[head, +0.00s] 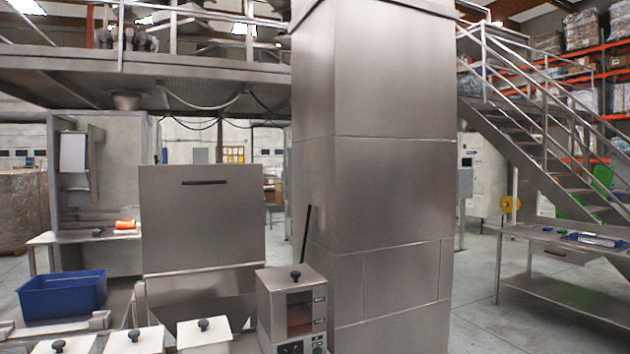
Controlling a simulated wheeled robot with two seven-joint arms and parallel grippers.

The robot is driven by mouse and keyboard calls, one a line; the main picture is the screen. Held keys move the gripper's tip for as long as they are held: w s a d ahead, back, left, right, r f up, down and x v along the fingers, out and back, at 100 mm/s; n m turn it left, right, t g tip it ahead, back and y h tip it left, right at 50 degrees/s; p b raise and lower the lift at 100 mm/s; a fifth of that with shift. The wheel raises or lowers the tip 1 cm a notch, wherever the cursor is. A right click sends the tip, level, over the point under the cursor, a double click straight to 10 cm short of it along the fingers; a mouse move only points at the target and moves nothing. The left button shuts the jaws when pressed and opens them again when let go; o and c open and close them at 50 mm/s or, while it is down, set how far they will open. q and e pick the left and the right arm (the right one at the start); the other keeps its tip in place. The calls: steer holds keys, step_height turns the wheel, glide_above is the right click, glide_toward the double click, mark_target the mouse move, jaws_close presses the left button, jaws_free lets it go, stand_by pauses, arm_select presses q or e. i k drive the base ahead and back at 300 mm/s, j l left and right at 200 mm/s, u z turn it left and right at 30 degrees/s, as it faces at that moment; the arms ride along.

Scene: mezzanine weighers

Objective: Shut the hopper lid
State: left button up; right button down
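A flat square metal panel with a dark bar handle, which looks like the hopper lid (203,228), stands upright left of centre in the head view. Below it is a metal body with sloping inner faces, which looks like the hopper (195,293). The panel stands at the back of this body, so the top looks open. The lower front of the hopper is hidden behind smaller containers. Neither of my grippers shows in the head view.
A wide metal column (385,190) rises right of the hopper. A metal box with a black knob (292,298) stands between them. Knobbed lids (203,334) line the front, and a blue bin (62,296) is at left. A metal table (570,285) and stairs (530,140) are at right.

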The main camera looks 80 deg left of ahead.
mark_target(195, 219)
steer(key=i+u, duration=0.1)
steer(key=u, duration=2.4)
